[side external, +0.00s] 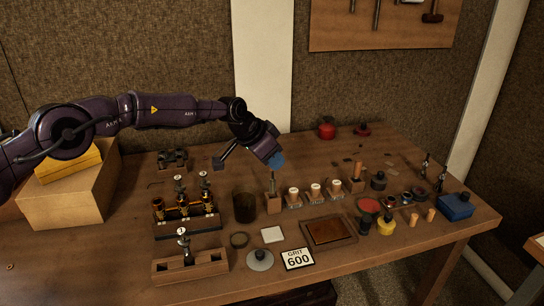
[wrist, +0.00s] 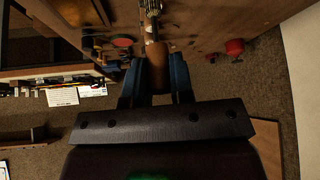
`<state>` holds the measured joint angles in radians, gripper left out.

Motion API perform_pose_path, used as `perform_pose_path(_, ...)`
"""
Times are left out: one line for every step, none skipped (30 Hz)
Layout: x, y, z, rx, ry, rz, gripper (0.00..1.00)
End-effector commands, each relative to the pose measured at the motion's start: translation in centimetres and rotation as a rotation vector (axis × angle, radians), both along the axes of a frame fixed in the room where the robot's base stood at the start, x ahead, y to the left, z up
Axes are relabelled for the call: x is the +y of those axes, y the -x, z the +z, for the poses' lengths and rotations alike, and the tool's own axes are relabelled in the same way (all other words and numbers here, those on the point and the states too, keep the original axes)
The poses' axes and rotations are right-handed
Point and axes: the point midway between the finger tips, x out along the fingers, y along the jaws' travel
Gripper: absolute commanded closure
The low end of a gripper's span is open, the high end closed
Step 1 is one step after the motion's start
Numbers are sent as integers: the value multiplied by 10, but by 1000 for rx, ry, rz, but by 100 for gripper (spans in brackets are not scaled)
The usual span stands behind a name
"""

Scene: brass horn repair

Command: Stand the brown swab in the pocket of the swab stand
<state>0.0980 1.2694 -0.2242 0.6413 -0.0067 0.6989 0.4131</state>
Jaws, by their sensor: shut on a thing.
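My gripper (side external: 277,160) is in the middle of the bench, tilted with its blue fingers pointing down. In the wrist view the two blue fingers of my gripper (wrist: 155,80) are shut on the brown handle of the swab (wrist: 156,60). The swab's thin shaft and brush end (side external: 272,183) hang below the fingers in the side view. A small wooden block (side external: 273,204), which looks like the swab stand, is directly under it. I cannot tell whether the swab's lower end is inside the pocket or just above it. The fingers hide the handle in the side view.
A dark cup (side external: 244,206) stands close left of the block, and several white-topped pieces (side external: 315,191) stand close right. Another wooden block (side external: 356,186) holds a brown peg.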

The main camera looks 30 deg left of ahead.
Motion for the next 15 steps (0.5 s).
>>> perform_pose_path(0,0,-1,0,0,0,100)
perform_pose_path(0,0,-2,-1,0,0,100)
perform_pose_path(0,0,-3,-1,0,0,100)
perform_pose_path(0,0,-4,-1,0,0,100)
perform_pose_path(0,0,-5,-1,0,0,100)
perform_pose_path(0,0,-6,-1,0,0,100)
perform_pose_path(0,0,-7,-1,0,0,100)
perform_pose_path(0,0,-7,-1,0,0,100)
perform_pose_path(0,0,-8,-1,0,0,100)
perform_pose_path(0,0,-9,-1,0,0,100)
perform_pose_path(0,0,-10,-1,0,0,100)
perform_pose_path(0,0,-11,-1,0,0,100)
perform_pose_path(0,0,-12,0,0,0,100)
perform_pose_path(0,0,-12,-1,0,0,100)
perform_pose_path(0,0,-13,-1,0,0,100)
